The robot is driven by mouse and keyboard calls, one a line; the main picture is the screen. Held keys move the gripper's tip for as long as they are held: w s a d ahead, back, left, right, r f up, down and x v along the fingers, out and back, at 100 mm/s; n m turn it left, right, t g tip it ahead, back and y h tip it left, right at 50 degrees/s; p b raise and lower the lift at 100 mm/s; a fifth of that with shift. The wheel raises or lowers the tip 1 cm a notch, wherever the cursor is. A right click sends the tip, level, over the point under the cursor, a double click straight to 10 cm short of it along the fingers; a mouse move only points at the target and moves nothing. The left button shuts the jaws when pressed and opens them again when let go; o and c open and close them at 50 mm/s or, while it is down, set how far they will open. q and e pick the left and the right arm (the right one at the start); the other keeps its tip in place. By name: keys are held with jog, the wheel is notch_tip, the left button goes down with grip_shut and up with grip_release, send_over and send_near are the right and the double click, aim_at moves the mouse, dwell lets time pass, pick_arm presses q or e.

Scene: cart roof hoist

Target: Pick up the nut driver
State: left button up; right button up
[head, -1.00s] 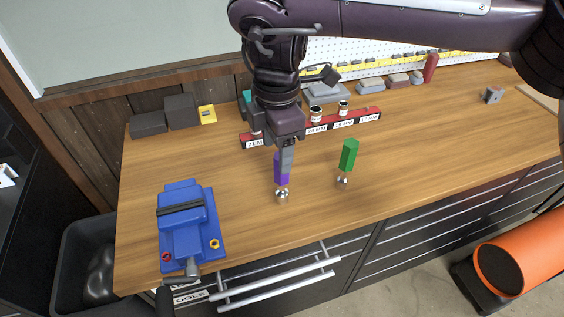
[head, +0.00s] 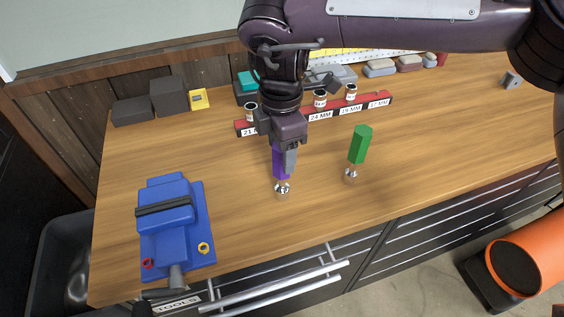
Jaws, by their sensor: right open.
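A nut driver with a purple handle (head: 277,170) and a shiny metal end (head: 283,188) stands upright on the workbench. A second driver with a green handle (head: 361,145) stands to its right, metal end down. My right gripper (head: 284,160) points down over the purple handle, and its jaws are open. One finger overlaps the handle's right side in the view; whether it touches cannot be told. The upper part of the purple handle is hidden behind the gripper. My left gripper is out of view.
A blue vise (head: 170,228) sits at the bench's left front. Behind my gripper is a red rack (head: 377,101) with size labels and metal sockets. Dark boxes (head: 169,96) stand at the back left. The wooden bench top (head: 440,140) is clear to the right of the green driver.

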aim_at(282, 173)
jog(key=f, duration=0.1)
jog(key=f+p, duration=0.1)
jog(key=f, duration=0.2)
jog(key=shift+w+f, duration=0.2)
jog(key=shift+w, duration=0.05)
jog(key=shift+s, duration=0.1)
jog(key=shift+c, duration=0.5)
jog(key=shift+r, duration=0.1)
grip_shut()
